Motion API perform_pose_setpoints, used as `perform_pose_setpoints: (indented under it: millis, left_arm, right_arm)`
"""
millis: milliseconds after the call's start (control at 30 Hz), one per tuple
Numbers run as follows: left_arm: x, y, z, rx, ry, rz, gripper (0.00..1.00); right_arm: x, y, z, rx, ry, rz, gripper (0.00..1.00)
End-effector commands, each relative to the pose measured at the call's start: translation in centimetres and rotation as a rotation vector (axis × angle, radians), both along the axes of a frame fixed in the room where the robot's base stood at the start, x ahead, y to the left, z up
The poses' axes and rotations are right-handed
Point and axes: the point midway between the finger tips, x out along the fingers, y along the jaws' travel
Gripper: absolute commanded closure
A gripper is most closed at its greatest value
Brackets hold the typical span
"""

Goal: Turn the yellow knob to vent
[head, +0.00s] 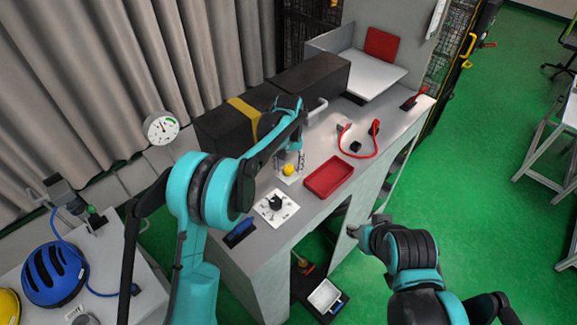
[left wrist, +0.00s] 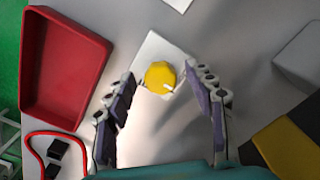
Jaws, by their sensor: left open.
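The yellow knob (head: 288,169) sits on a small white plate (head: 287,178) on the grey bench top, partly behind my left gripper. In the left wrist view the yellow knob (left wrist: 160,75) lies just beyond the fingertips, with a pale pointer mark at its lower right. The white plate (left wrist: 150,50) shows around it; any lettering is not readable. My left gripper (left wrist: 158,92) is open, its fingers apart on either side of the line to the knob, and holds nothing. My right gripper (head: 368,228) is out past the bench's front edge; its fingers are too small to read.
A red tray (head: 329,177) lies right of the knob, and a black knob on a white dial plate (head: 276,207) is to its left. A red cable (head: 358,154) lies farther right. A black box with a yellow band (head: 244,118) stands behind.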

Motion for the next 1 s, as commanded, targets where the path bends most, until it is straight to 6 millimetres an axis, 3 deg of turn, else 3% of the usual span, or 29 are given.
perform_pose_setpoints:
  millis: [67,233,267,667,1000]
  left_arm:
    - [0.0,0.0,0.0,0.0,0.0,0.0,0.48]
    - [0.0,0.0,0.0,0.0,0.0,0.0,0.93]
    - [0.0,0.0,0.0,0.0,-0.001,0.0,0.95]
    - [0.0,0.0,0.0,0.0,0.0,-0.053,0.95]
    - [0.0,0.0,-0.1,0.001,0.001,-0.298,0.95]
  right_arm:
    - [0.0,0.0,0.0,0.0,0.0,0.0,0.6]
    - [0.0,0.0,0.0,0.0,0.0,0.0,0.6]
    - [0.0,0.0,0.0,0.0,0.0,0.0,0.6]
    - [0.0,0.0,-0.4,0.0,0.0,0.0,0.6]
    - [0.0,0.0,-1.8,0.0,0.0,0.0,0.6]
